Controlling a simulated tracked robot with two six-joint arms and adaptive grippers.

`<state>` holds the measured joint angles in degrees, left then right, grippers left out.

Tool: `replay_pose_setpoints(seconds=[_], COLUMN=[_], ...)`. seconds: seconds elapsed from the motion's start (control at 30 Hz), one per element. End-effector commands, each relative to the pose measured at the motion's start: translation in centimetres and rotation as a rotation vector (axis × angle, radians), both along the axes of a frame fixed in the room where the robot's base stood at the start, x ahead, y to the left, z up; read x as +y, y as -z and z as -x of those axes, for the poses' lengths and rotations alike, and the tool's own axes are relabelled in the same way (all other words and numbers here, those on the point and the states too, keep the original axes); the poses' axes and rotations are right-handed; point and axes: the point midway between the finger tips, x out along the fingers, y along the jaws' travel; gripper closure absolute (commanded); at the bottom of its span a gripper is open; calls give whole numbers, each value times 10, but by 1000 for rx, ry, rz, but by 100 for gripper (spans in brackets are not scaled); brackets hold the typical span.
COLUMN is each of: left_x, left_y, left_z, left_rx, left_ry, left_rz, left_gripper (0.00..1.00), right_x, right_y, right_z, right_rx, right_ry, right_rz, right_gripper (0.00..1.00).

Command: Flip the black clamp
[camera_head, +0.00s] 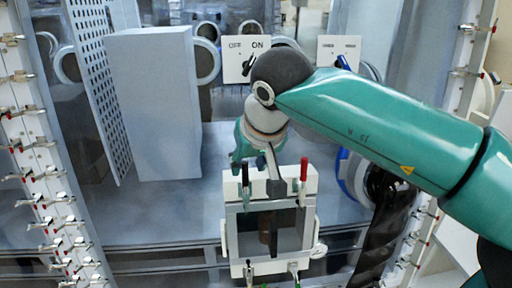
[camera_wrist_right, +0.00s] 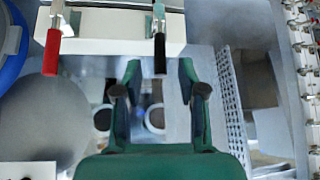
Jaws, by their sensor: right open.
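The black clamp (camera_head: 245,175) stands at the top left of a white square frame, its black handle upright. In the right wrist view, the black clamp (camera_wrist_right: 159,52) has its handle tip pointing between my finger ends. My right gripper (camera_head: 249,161) is at the clamp's handle with its green fingers spread. In the wrist view, the right gripper (camera_wrist_right: 160,70) is open, one finger on each side of the black handle, with no clear contact. My left gripper is in neither view.
A red-handled clamp (camera_head: 304,169) stands at the frame's top right; it also shows in the wrist view (camera_wrist_right: 52,50). The white frame (camera_head: 309,215) has more clamps at its bottom. An OFF/ON switch panel (camera_head: 240,68) is behind. A grey box (camera_head: 150,105) stands at left.

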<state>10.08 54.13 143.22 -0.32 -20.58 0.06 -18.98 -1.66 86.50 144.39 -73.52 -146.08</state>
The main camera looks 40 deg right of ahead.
Motion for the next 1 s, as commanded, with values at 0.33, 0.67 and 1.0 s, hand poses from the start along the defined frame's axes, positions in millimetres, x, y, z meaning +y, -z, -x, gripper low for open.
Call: replay_pose_setpoints(seconds=[0.33, 0.67, 1.0], left_x=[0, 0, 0], left_y=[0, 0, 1], left_z=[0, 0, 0], left_rx=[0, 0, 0], left_ry=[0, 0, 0], left_rz=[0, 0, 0], left_gripper=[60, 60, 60], right_x=[8, 9, 9], right_y=[-51, -59, -58], right_z=[32, 38, 38], right_rx=[-1, 2, 2], right_ry=[-1, 0, 0], right_rz=[0, 0, 0], right_gripper=[60, 60, 60])
